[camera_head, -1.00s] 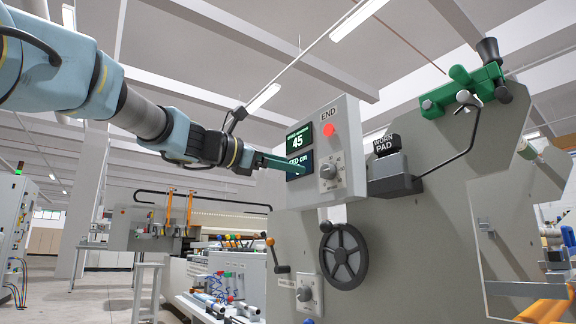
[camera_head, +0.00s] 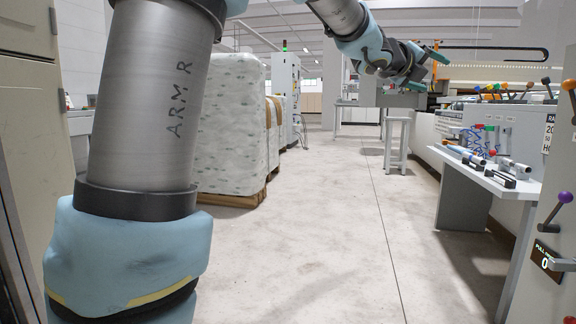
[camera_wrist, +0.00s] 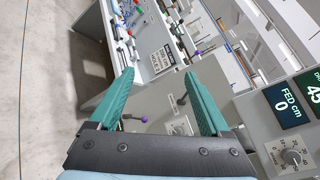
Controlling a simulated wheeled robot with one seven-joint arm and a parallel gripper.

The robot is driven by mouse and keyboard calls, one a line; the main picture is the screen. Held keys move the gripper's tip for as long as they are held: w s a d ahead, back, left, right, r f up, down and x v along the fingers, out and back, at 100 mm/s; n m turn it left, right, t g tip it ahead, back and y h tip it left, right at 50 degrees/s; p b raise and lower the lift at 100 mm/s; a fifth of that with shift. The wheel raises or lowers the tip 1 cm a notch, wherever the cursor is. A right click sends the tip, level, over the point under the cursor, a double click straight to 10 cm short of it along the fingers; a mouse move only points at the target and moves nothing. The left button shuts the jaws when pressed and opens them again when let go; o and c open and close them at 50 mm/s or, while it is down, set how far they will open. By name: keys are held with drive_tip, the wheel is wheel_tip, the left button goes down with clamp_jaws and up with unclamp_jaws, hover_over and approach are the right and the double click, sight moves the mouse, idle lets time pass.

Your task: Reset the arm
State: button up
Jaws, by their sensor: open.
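My gripper (camera_head: 432,62) is at the upper right of the head view, at the end of my raised arm. Its two green fingers are apart, with nothing between them. In the wrist view the gripper (camera_wrist: 160,95) is also open and empty. Past its fingers is a grey panel with a purple-knobbed lever (camera_wrist: 143,118) and a dial (camera_wrist: 178,128).
A workbench (camera_head: 480,180) with tools is at the right. Wrapped pallets (camera_head: 232,125) stand at the left, with a white stool (camera_head: 397,130) farther back. The grey floor (camera_head: 330,240) between is clear. A lever with a purple knob (camera_head: 565,197) is at the right edge.

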drive_tip(key=w+a+f+n+y, duration=0.2)
drive_tip(key=a+f+n+y, duration=0.2)
drive_tip(key=a+f+n, duration=0.4)
drive_tip(key=w+a+f+n+t+y, duration=0.1)
drive_tip(key=w+a+f+n+y, duration=0.15)
drive_tip(key=a+f+n, duration=0.65)
drive_tip(key=w+a+f+n+y, duration=0.1)
drive_tip(key=a+f+n+y, duration=0.5)
drive_tip(key=a, duration=0.5)
drive_tip(key=s+a+f+n+g+y+p, duration=0.1)
drive_tip(key=s+a+f+n+g, duration=0.3)
drive_tip(key=s+a+f+n, duration=0.45)
drive_tip(key=s+a+f+n+g+y, duration=0.1)
drive_tip(key=s+a+f+n+g, duration=0.4)
drive_tip(key=s+a+f, duration=0.55)
wheel_tip(320, 180, up, 40)
drive_tip(key=s+d+t+p, duration=0.1)
drive_tip(key=d+p, duration=0.1)
drive_tip(key=p, duration=3.6)
